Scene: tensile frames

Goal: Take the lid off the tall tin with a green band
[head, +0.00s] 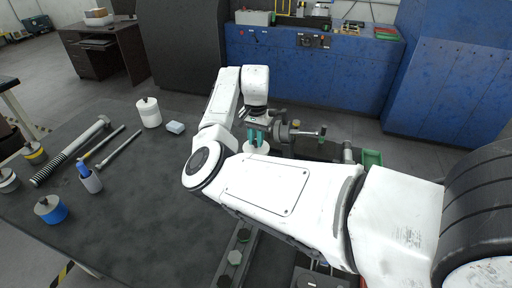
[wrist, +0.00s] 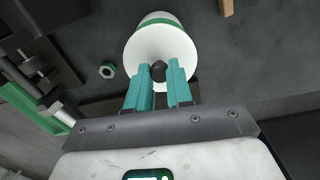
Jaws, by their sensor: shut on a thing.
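The tin with a green band (wrist: 152,17) is in the wrist view at the top centre, seen from above. Its white lid (wrist: 140,48) has a dark knob (wrist: 158,66). My gripper (wrist: 159,72) has its teal fingers on either side of the knob, shut on it. I cannot tell whether the lid sits fully down on the tin. In the head view my gripper (head: 257,138) points down over the white lid (head: 256,149); my arm hides most of the tin.
On the dark table (head: 140,215) stand a white tin (head: 148,113), a blue tin (head: 50,211), a yellow-banded tin (head: 34,153) and a blue-topped bottle (head: 90,179). A large bolt (head: 70,151) lies there too. A vice-like metal tool (head: 304,133) is right of my gripper.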

